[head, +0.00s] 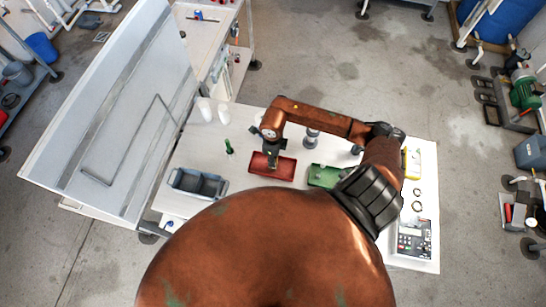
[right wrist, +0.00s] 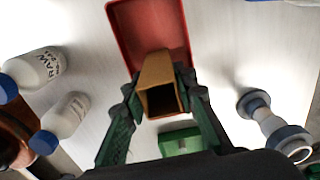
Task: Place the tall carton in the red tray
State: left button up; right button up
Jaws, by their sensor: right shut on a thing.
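The tall carton (right wrist: 157,70) is tan with an open, dark near end. It sits between the green fingers of my right gripper (right wrist: 160,92), which is shut on it. The red tray (head: 286,171) lies on the white table in the head view. It also shows behind the carton in the right wrist view (right wrist: 126,32). My right gripper (head: 271,151) is over the red tray's back part in the head view, where the carton is hard to make out. Whether the carton touches the tray floor cannot be told. My left gripper is not in view.
A green tray (head: 322,174) lies right of the red tray. A grey bin (head: 197,184) and a green bottle (head: 229,147) stand left. A grey-and-white part (head: 312,137) stands behind. Two white bottles (right wrist: 38,68) (right wrist: 66,115) show in the right wrist view.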

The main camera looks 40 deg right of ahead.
jog(key=shift+f, duration=0.1)
jog(key=o, duration=0.7)
jog(key=shift+f, duration=0.1)
jog(key=o, duration=0.4)
jog(key=shift+r, duration=0.55)
notch_tip(320, 180, up, 11)
jog(key=b, duration=0.2)
jog(key=shift+r+b, duration=0.2)
jog(key=shift+b, duration=0.1)
